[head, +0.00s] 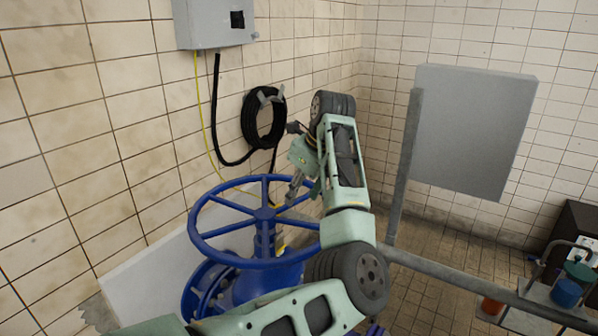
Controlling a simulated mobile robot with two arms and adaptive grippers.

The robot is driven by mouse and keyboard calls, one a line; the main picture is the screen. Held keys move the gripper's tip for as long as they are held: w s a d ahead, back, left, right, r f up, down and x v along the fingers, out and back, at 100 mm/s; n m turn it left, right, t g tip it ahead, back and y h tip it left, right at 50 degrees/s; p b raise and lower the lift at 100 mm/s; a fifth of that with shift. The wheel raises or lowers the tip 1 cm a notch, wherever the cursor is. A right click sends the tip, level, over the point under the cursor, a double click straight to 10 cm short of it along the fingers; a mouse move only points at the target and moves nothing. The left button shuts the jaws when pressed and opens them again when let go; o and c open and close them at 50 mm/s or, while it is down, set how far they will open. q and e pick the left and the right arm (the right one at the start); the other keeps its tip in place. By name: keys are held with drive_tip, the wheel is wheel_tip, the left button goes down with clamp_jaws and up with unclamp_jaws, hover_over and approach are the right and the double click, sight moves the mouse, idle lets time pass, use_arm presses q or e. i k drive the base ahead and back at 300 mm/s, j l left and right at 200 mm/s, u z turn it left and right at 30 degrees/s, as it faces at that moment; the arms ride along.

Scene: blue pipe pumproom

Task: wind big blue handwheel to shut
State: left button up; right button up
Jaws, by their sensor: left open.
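The big blue handwheel (211,257) lies nearly level on top of a blue valve body (262,282), in the lower left middle of the head view. My left arm comes in from below and bends up on the wheel's right side. My left gripper (293,192) is open and points down at the wheel's far right rim. The forearm and fingers hide part of the rim there, and I cannot tell whether the fingers touch it. My right gripper is out of the view.
A grey box (216,24) and a coiled black hose (263,120) hang on the tiled wall behind the wheel. A grey panel (472,130) on a post and a metal rail (470,287) stand to the right. Small containers (566,292) sit at the lower right.

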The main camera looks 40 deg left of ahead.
sight(264, 219)
drive_tip(key=i+j, duration=0.95)
drive_tip(key=j, duration=0.1)
